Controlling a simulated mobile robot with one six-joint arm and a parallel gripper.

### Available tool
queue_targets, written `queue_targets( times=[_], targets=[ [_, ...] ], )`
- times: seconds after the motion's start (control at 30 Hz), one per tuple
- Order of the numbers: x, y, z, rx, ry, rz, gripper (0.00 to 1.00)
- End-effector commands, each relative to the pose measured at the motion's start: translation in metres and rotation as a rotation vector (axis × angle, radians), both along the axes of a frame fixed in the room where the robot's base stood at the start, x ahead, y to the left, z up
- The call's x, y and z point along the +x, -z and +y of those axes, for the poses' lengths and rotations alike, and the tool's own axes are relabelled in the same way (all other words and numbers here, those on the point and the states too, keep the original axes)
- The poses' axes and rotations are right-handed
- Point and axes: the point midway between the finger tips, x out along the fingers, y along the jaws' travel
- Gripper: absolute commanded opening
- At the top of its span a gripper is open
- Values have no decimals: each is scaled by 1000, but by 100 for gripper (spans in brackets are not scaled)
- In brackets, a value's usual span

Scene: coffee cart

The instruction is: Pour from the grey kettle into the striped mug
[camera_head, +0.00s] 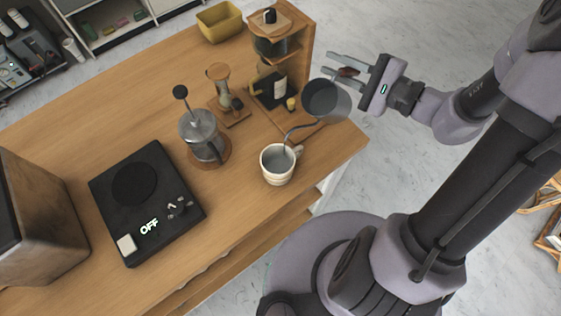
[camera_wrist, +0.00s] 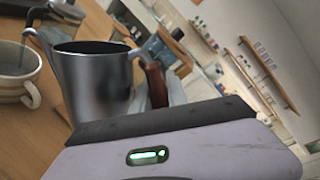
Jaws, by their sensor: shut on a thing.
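The grey kettle (camera_head: 327,100) is held in the air by my gripper (camera_head: 347,72) at the right end of the wooden cart. My gripper is shut on its brown handle, which shows in the wrist view (camera_wrist: 155,86). The kettle is tilted, and its thin curved spout reaches down to the left, with its tip over the striped mug (camera_head: 278,165). The mug stands upright on the cart near its front edge and holds greyish liquid. In the wrist view the kettle body (camera_wrist: 95,85) fills the middle, and the mug (camera_wrist: 14,75) is at the left. No clear stream is visible.
A French press (camera_head: 203,135) stands on a wooden coaster left of the mug. A black hot plate (camera_head: 147,203) reading OFF lies farther left. A wooden stand (camera_head: 300,50) with a dripper rises behind the kettle. A yellow bin (camera_head: 220,22) sits at the back.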

Motion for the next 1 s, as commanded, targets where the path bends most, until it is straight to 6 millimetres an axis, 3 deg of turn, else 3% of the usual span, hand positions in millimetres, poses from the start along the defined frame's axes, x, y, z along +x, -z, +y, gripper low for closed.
queue_targets(
  times=[0.27,0.57,1.0],
  targets=[
    [1,2,-1,7,0,6,0],
    [4,19,-5,80,1,63,0],
    [5,19,-5,87,0,69,0]
  ],
)
